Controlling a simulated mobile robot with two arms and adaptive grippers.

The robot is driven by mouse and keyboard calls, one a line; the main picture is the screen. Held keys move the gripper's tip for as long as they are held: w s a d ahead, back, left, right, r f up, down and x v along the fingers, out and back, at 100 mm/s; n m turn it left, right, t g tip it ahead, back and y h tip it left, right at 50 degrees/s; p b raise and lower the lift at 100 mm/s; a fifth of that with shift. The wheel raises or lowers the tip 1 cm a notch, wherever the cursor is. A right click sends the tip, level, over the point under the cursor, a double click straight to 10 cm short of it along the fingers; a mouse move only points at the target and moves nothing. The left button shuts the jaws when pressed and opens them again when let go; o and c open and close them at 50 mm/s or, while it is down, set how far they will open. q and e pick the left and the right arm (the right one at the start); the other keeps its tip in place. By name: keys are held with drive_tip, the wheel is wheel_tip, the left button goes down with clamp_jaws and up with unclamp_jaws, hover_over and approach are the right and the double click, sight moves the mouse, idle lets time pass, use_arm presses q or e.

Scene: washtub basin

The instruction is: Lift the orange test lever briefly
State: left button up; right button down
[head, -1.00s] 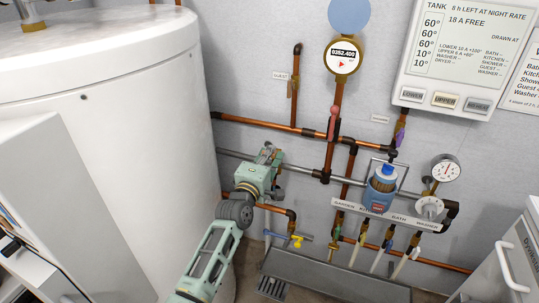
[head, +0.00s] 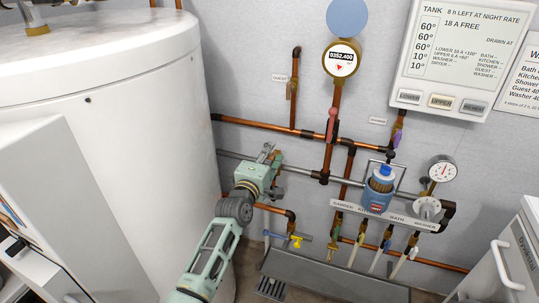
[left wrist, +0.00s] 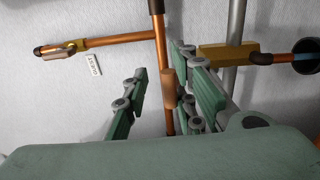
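A small orange-brown tab (left wrist: 169,88), which looks like the orange test lever, shows between the fingers in the left wrist view, in front of a copper pipe. A gap shows on each side of it, and I cannot tell its depth. My left gripper (head: 268,152) is at the wall pipes, just right of the white tank. It also shows in the left wrist view (left wrist: 167,86) with its green pads apart, open. In the head view the gripper hides the tab. My right gripper is not in view.
A copper pipe (head: 255,122) and a grey pipe (head: 300,171) run along the wall by my gripper. The guest valve (head: 291,90) is above. The white tank (head: 150,130) is close left.

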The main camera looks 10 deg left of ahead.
use_arm(q)
drive_tip(key=shift+o, duration=0.2)
drive_tip(key=shift+s+f, duration=0.1)
drive_tip(key=shift+s, duration=0.4)
drive_tip(key=v, duration=1.1)
drive_tip(key=shift+a, duration=0.1)
